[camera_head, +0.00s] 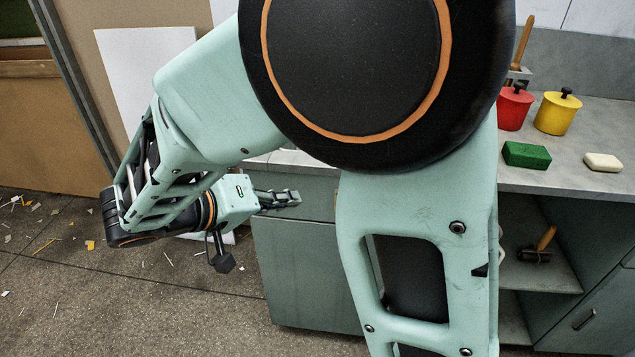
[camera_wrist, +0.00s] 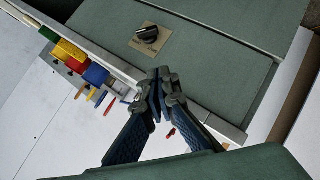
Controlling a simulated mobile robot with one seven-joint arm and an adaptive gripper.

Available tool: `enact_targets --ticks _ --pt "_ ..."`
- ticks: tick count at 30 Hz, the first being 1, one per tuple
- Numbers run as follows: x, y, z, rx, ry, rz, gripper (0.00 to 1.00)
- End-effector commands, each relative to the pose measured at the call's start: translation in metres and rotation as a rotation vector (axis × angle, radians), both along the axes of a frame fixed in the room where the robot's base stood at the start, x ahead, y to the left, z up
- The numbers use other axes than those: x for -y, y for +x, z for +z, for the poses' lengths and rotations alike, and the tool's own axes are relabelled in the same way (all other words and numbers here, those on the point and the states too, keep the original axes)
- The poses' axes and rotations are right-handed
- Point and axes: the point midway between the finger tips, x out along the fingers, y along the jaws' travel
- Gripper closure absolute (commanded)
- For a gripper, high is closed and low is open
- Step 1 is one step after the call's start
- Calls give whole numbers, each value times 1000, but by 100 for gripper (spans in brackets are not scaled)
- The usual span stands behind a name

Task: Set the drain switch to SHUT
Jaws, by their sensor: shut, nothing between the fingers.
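A dark rotary knob, which looks like the drain switch (camera_wrist: 147,35), sits on a square tan plate (camera_wrist: 152,46) on a grey-green panel in the upper middle of the wrist view. I cannot read any label or tell its setting. My gripper (camera_wrist: 166,72) is shut and empty, its fingertips just below the knob in that picture and apart from it. In the head view my gripper (camera_head: 294,198) is in front of the grey-green cabinet (camera_head: 302,270), below the counter edge. I cannot make out the knob there.
On the counter (camera_head: 615,160) are a red pot (camera_head: 512,108), a yellow pot (camera_head: 556,114), a green block (camera_head: 526,155) and a pale block (camera_head: 603,162). A mallet (camera_head: 538,250) lies on the open shelf below. Scraps litter the floor at left. A white board (camera_head: 140,80) leans behind my arm.

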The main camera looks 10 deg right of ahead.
Motion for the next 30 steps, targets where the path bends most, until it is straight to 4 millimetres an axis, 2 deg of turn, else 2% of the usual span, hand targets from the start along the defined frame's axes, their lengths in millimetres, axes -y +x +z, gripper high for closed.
enact_targets --ticks 7,11,25,30 --pt "1 1 0 -1 -1 0 100" --pt "8 6 -6 0 -1 -2 100" --pt "74 54 -54 -3 -2 -2 100" --pt "89 46 -71 -2 -2 0 100"
